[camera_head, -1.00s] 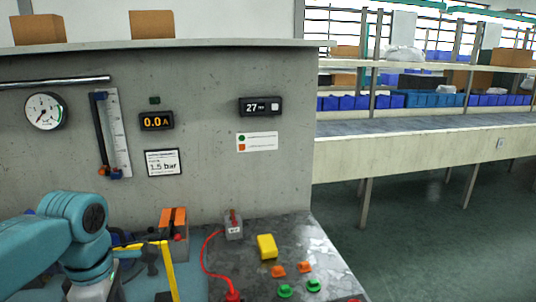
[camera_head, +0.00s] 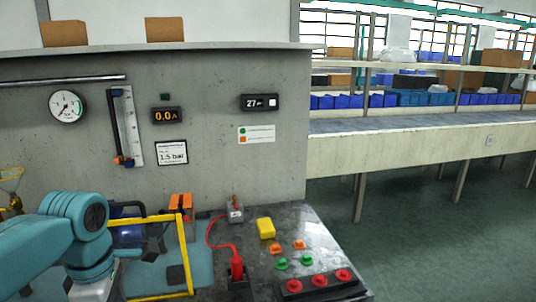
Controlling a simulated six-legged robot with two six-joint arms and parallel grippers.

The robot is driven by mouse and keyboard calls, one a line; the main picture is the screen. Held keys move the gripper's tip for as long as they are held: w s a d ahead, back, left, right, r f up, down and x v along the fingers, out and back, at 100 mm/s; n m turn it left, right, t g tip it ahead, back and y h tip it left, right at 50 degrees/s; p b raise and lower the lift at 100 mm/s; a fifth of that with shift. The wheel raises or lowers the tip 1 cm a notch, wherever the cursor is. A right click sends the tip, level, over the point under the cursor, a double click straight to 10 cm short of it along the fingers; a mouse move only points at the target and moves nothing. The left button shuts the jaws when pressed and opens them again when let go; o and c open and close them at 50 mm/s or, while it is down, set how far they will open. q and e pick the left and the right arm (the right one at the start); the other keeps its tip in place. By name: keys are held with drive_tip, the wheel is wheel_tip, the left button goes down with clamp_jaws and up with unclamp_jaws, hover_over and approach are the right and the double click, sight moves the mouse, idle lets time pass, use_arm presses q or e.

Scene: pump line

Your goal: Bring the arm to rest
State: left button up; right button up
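My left arm (camera_head: 75,235) comes in from the left as a bent teal arm. Its elbow is high and a pale link runs down out of the bottom edge, so its gripper is hidden below the picture. My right arm and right gripper are not in view. No held thing shows.
A yellow frame (camera_head: 188,255) stands just right of my arm, close to a blue machine (camera_head: 127,236) and an orange-topped box (camera_head: 181,205). On the bench are a yellow block (camera_head: 266,229), a red plug (camera_head: 237,268), and red buttons (camera_head: 318,281). Open floor lies to the right.

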use_arm(q)
drive_tip(key=s+d+f+m+g+h+p, duration=0.1)
drive_tip(key=s+d+f+g, duration=0.15)
drive_tip(key=f, duration=0.45)
drive_tip(key=s+d+f+m+g+p, duration=0.1)
drive_tip(key=s+f+p, duration=0.15)
drive_tip(key=f, duration=0.55)
drive_tip(key=s+d+f+m+g+h+p, duration=0.1)
drive_tip(key=s+d+f+g, duration=0.15)
drive_tip(key=f, duration=0.45)
drive_tip(key=s+d+f+m+t+h+p, duration=0.1)
drive_tip(key=s+d+f+m+t+h, duration=0.1)
drive_tip(key=s+d+f+m, duration=0.9)
drive_tip(key=w+f+m+t, duration=0.1)
drive_tip(key=w+a+f+m+t, duration=0.1)
drive_tip(key=m+t, duration=0.1)
drive_tip(key=w+a+m+t, duration=0.1)
drive_tip(key=shift+f+m, duration=0.4)
drive_tip(key=c, duration=0.6)
drive_tip(key=shift+c, duration=0.2)
